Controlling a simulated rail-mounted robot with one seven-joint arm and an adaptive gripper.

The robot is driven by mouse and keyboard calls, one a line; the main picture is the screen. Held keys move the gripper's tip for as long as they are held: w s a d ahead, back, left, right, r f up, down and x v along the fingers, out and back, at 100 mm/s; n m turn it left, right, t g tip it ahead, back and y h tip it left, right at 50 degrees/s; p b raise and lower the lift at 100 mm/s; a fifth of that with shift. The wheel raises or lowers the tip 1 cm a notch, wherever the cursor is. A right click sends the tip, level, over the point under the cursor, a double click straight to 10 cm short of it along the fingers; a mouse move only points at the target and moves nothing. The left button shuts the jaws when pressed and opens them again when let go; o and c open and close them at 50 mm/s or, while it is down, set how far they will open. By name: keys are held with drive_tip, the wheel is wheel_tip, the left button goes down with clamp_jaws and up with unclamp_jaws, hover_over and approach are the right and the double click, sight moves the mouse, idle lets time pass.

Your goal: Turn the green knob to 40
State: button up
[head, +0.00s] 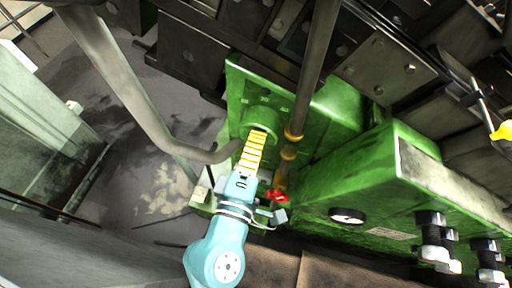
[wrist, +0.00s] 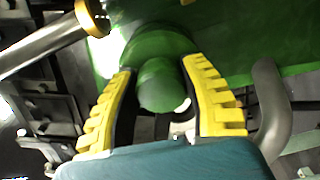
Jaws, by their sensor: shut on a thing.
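The green knob (wrist: 160,84) sits between the two yellow-and-black fingers of my gripper (wrist: 163,82) in the wrist view. A wider round green base shows behind it against the green housing. The fingers are closed on the knob's sides. In the head view my gripper (head: 259,140) reaches up to the round green knob fitting (head: 260,120) on the green machine. The fingers cover part of it.
A grey pipe with a yellow collar (head: 293,136) runs just right of the knob. A bent grey pipe (head: 190,152) ends close on the left. A red valve handle (head: 278,195) is beside my wrist. A green block with a gauge (head: 347,215) stands at the right. Open floor lies at left.

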drive_tip(key=shift+f+m+b, duration=0.2)
drive_tip(key=shift+m+b, duration=0.45)
drive_tip(key=shift+m, duration=0.35)
drive_tip(key=o, duration=1.2)
drive_tip(key=shift+r, duration=0.1)
drive_tip(key=v, duration=1.2)
